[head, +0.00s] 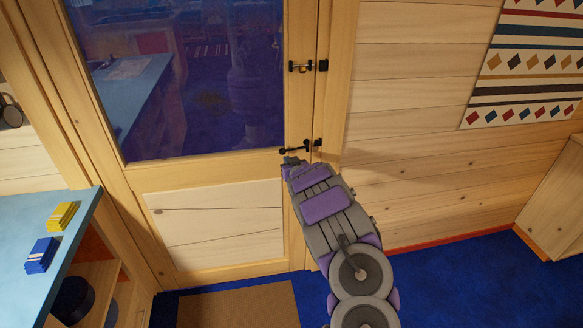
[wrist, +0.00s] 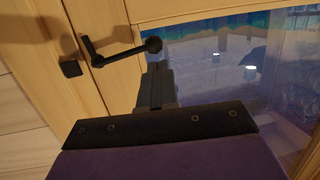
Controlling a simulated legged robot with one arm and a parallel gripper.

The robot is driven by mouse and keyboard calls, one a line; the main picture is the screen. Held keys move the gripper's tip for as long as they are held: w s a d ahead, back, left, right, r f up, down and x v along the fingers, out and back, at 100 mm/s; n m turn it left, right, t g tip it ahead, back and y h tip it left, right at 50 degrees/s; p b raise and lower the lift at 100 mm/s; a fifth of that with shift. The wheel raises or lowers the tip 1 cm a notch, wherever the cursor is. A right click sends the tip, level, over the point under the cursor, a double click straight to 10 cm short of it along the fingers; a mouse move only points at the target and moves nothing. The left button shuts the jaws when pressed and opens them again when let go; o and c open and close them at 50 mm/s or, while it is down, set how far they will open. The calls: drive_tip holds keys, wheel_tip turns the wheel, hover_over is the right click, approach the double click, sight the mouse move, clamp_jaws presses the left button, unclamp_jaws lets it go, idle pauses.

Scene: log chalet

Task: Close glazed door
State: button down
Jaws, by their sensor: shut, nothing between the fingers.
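The glazed door (head: 215,194) has a pale wood frame, a large glass pane (head: 200,85) and a plank lower panel. It stands in or close to its frame; I cannot tell whether it is fully closed. A black lever handle (head: 295,149) sits at its right edge, with a black bolt (head: 300,67) above. My gripper (head: 291,161) is shut and empty, just below the handle. In the wrist view, the handle (wrist: 122,53) and its round knob lie just beyond my gripper (wrist: 155,80). Whether they touch is unclear. The fingertips are partly hidden in the head view.
A blue-topped counter (head: 75,215) with yellow (head: 62,215) and blue (head: 40,254) stacks stands at left. A brown mat (head: 240,305) lies before the door. A plank wall with a patterned hanging (head: 530,60) is at right. The blue carpet (head: 460,275) there is clear.

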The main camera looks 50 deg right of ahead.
drive_tip(key=shift+w+d+f+b, duration=0.25)
drive_tip(key=shift+w+d+f, duration=0.05)
drive_tip(key=shift+w+d, duration=0.35)
drive_tip(key=shift+w+d+f+b, duration=0.2)
drive_tip(key=shift+w+d+f, duration=0.1)
drive_tip(key=shift+w+d, duration=0.35)
drive_tip(key=shift+w+a, duration=0.15)
drive_tip(key=shift+w, duration=0.15)
drive_tip(key=shift+a+r, duration=0.15)
drive_tip(key=shift+w, duration=0.1)
